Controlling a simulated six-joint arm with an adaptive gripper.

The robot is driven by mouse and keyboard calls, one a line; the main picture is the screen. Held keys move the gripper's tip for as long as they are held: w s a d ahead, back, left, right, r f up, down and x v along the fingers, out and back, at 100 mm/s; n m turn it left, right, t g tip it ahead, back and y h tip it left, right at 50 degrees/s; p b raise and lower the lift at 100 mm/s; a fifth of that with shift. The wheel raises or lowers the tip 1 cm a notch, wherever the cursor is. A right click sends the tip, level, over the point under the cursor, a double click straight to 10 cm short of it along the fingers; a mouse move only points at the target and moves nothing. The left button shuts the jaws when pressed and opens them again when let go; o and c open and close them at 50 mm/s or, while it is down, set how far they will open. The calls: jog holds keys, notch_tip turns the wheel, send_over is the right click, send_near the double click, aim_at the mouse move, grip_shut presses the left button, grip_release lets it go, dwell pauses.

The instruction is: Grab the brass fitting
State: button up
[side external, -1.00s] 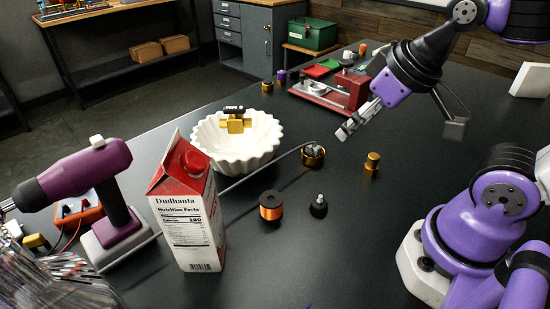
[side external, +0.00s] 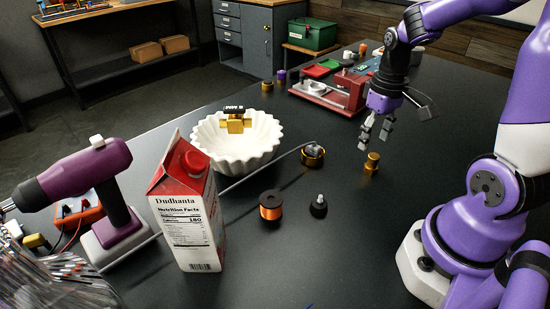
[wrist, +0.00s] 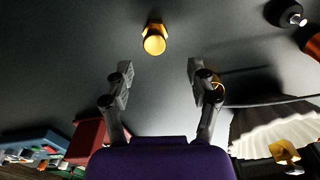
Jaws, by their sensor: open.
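The brass fitting (side external: 371,163) stands upright on the dark table, a small gold cylinder on a wider base. In the wrist view the brass fitting (wrist: 154,40) shows beyond the fingertips, roughly centred between them. My gripper (side external: 374,136) is open and points down, above the table and just behind the fitting in the side view. In the wrist view my gripper (wrist: 160,75) has its two fingers wide apart with nothing between them. The gripper is not touching the fitting.
A brass ring part with a cable (side external: 313,156) lies left of the fitting. A copper spool (side external: 271,205) and a small black part (side external: 318,206) are nearer the camera. A red device (side external: 341,93) stands behind. Table right of the carton (side external: 187,205) is mostly clear.

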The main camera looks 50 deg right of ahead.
aim_at(374, 156)
jog(key=f, duration=0.2)
jog(key=s+f, duration=0.1)
jog(key=f, duration=0.1)
jog(key=shift+d+f, duration=0.2)
jog(key=shift+f, duration=0.05)
jog(key=shift+w+f, duration=0.1)
jog(key=shift+f, duration=0.45)
grip_shut()
